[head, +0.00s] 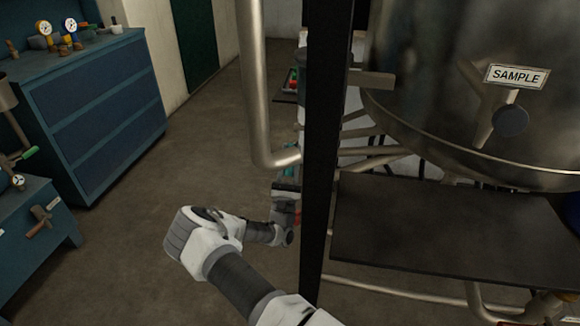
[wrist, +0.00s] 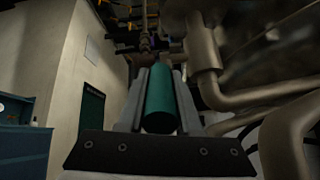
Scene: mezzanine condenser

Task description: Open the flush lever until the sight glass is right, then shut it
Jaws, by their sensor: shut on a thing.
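My gripper (wrist: 158,78) is shut on a green cylindrical handle (wrist: 160,105), which lies lengthwise between the two grey fingers in the wrist view. I take this to be the flush lever's grip; no label on it can be read. In the head view my gripper (head: 286,187) is partly hidden behind a black upright post, and only a small bit of green shows by it. How far the lever is turned cannot be told. I cannot make out the sight glass in either view.
The black post (head: 325,130) stands close to my arm. A steel vessel (head: 430,90) with a SAMPLE label (head: 516,76) is at right, above a dark shelf (head: 450,235). Pipes (head: 258,90) run near my gripper. Blue cabinets (head: 95,110) stand left; the floor between is clear.

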